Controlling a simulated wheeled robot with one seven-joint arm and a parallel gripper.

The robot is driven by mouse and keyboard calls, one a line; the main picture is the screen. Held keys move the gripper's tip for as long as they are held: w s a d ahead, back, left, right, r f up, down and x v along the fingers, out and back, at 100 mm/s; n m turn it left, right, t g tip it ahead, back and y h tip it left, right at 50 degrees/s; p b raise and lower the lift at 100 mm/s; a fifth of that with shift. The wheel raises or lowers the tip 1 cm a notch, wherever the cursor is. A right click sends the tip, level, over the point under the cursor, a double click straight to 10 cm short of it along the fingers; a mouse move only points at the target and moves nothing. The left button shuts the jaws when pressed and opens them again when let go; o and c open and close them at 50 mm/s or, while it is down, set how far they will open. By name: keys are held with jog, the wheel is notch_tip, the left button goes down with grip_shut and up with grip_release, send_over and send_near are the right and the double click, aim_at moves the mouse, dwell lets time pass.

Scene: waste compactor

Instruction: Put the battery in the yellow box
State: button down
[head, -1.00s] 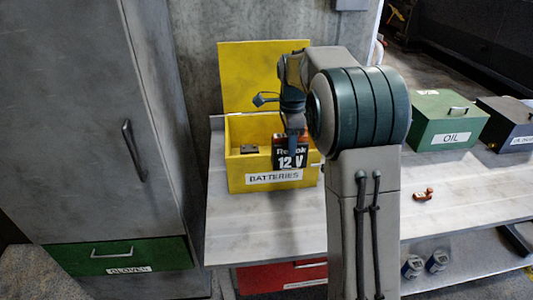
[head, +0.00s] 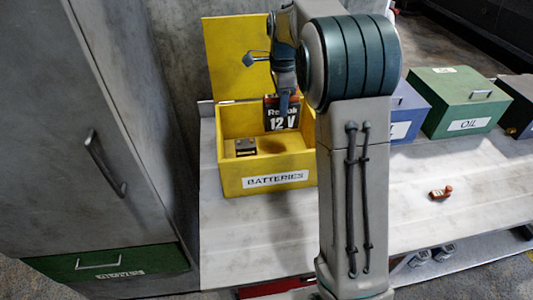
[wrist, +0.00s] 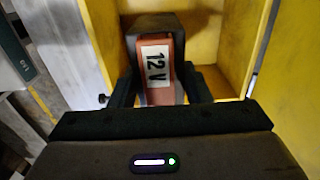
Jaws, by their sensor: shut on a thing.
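The battery (head: 282,112), black and red with a "12 V" label, hangs upright at the back right of the yellow box (head: 265,182), marked "BATTERIES", whose lid (head: 232,60) stands open. My gripper (head: 288,98) is shut on the battery from above. In the wrist view the battery (wrist: 157,65) sits between the two fingers of my gripper (wrist: 160,85), with yellow walls (wrist: 215,40) around it. The battery's lower edge appears above the box floor. My arm hides the box's right end.
A small dark battery (head: 245,147) lies inside the box at the left. A blue box (head: 408,110) and a green "OIL" box (head: 462,100) stand to the right. A small reddish-brown item (head: 441,193) lies on the bench (head: 430,225). A grey cabinet (head: 90,130) stands at left.

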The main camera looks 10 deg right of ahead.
aim_at(280, 120)
jog(key=shift+w+f+b, duration=0.2)
jog(key=shift+f+b, duration=0.1)
jog(key=shift+f, duration=0.45)
jog(key=shift+s+f, duration=0.15)
jog(key=shift+f, duration=0.2)
notch_tip(280, 120, down, 4)
jog(key=shift+s+f+b, duration=0.1)
jog(key=shift+f+b, duration=0.05)
jog(key=shift+b, duration=1.1)
jog(key=shift+f+p, duration=0.7)
jog(key=shift+f, duration=4.45)
jog(key=shift+f, duration=0.1)
jog(key=c, duration=0.8)
grip_release()
jog(key=shift+f, duration=0.1)
jog(key=shift+o, duration=0.2)
